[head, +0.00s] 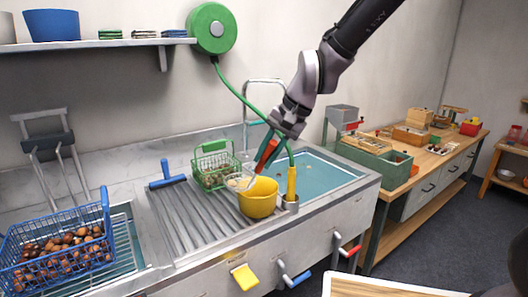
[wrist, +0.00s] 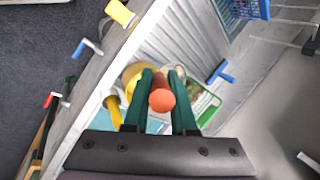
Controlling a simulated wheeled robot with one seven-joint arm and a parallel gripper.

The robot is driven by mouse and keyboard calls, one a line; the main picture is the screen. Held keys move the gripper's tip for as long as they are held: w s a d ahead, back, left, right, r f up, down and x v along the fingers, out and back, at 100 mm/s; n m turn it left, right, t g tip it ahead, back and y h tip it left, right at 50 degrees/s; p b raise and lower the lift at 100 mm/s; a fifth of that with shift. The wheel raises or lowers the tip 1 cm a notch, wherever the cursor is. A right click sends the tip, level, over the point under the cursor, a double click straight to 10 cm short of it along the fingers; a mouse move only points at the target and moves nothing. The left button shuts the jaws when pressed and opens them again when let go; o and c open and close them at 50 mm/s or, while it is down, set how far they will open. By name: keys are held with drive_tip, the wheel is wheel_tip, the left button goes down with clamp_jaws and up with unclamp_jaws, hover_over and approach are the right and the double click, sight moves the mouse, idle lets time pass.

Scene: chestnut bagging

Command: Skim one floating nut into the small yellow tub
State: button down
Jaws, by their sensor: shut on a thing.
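My gripper (head: 267,150) is shut on the orange handle of a skimmer (head: 263,157), above the draining board. In the wrist view the handle's round end (wrist: 161,100) sits between my two dark green fingers. A pale round mesh (head: 238,181), seemingly the skimmer's head, shows just left of the yellow tub (head: 262,203). I cannot tell whether it holds a nut. The tub stands on the ribbed board beside the sink and also shows in the wrist view (wrist: 131,75), partly behind a finger.
A green wire basket (head: 211,172) with nuts stands behind the tub. A yellow upright spout (head: 291,184) with a green hose is close on its right. A blue basket of chestnuts (head: 62,252) is at left. A blue-handled scraper (head: 167,175) lies on the board.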

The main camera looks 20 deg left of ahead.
drive_tip(key=w+d+f+m+g+y, duration=0.1)
drive_tip(key=w+d+f+g+y, duration=0.2)
drive_tip(key=w+d+g+y, duration=0.1)
drive_tip(key=w+d+f+m+g+y, duration=0.2)
drive_tip(key=w+d+f+g+y, duration=0.1)
drive_tip(key=w+d+y, duration=0.3)
drive_tip(key=shift+w+d+g, duration=0.15)
drive_tip(key=shift+w+g, duration=0.55)
drive_tip(key=shift+w, duration=0.3)
idle(0.8)
drive_tip(key=shift+r, duration=0.1)
idle(0.7)
